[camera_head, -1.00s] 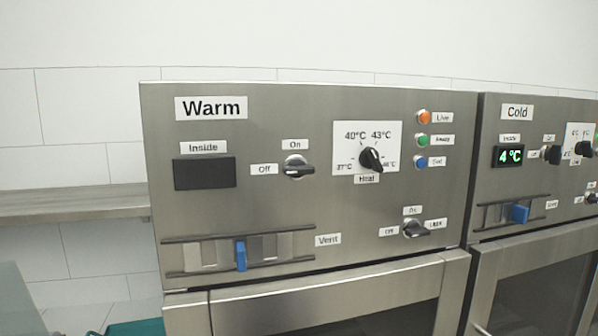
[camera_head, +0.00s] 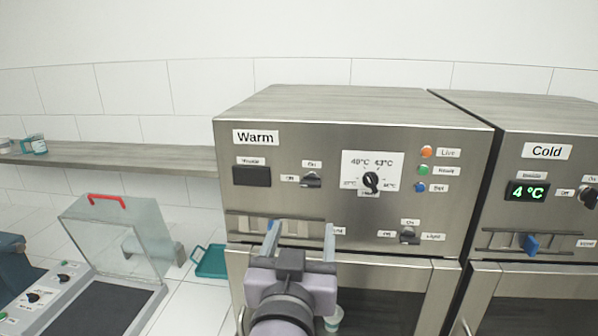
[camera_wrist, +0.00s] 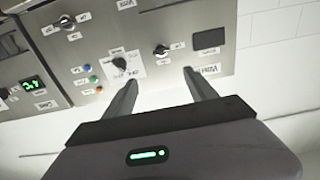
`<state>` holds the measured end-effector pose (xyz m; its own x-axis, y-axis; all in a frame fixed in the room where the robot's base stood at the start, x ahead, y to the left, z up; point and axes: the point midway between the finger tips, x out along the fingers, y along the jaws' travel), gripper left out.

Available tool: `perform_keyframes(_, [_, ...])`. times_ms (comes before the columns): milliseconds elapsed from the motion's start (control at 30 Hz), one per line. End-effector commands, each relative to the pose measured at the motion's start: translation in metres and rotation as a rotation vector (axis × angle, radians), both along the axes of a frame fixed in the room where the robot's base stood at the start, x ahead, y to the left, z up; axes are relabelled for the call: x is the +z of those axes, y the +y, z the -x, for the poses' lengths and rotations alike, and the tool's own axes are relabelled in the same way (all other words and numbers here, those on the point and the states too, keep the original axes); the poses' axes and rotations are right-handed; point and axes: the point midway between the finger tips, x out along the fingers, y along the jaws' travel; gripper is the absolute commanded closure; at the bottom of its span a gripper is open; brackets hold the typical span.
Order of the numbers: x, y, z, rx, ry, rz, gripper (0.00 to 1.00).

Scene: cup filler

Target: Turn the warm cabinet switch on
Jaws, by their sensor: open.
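The warm cabinet (camera_head: 400,130) carries a steel panel with a "Warm" label. Its black rotary switch (camera_head: 312,179) sits between an "Off" label on its left and an "On" label above it. The switch's handle lies about level, in line with "Off". The "Inside" display (camera_head: 252,176) is dark. My gripper (camera_head: 300,238) is open and empty, in front of the panel and below the switch. The wrist view sees the panel upside down; the switch (camera_wrist: 162,51) shows there beyond the gap between my fingertips (camera_wrist: 160,78), not touched.
Right of the switch are the heat dial (camera_head: 371,182) and three coloured lamps; below is the light switch (camera_head: 408,236). My gripper partly hides the vent slider rail (camera_head: 240,226). The cold cabinet (camera_head: 562,185) stands at right, with a lit 4 °C display. A shelf (camera_head: 120,157) is at left.

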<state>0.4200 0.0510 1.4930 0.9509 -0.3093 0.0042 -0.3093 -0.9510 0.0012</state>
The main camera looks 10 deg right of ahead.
Motion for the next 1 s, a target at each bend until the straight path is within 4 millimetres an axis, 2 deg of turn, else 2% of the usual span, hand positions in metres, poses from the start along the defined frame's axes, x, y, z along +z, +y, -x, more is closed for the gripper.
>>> perform_keyframes(167, [-0.001, -0.016, -0.042, -0.009, 0.004, -0.001, 0.35])
perform_keyframes(400, [-0.001, -0.039, -0.111, -0.004, 0.003, -0.003, 0.35])
perform_keyframes(500, [-0.001, -0.046, -0.134, -0.002, 0.003, -0.003, 0.35])
perform_keyframes(700, [-0.001, -0.052, -0.156, 0.001, 0.001, -0.006, 0.35])
perform_keyframes(1000, [-0.001, -0.053, -0.159, 0.002, 0.0, -0.005, 0.35])
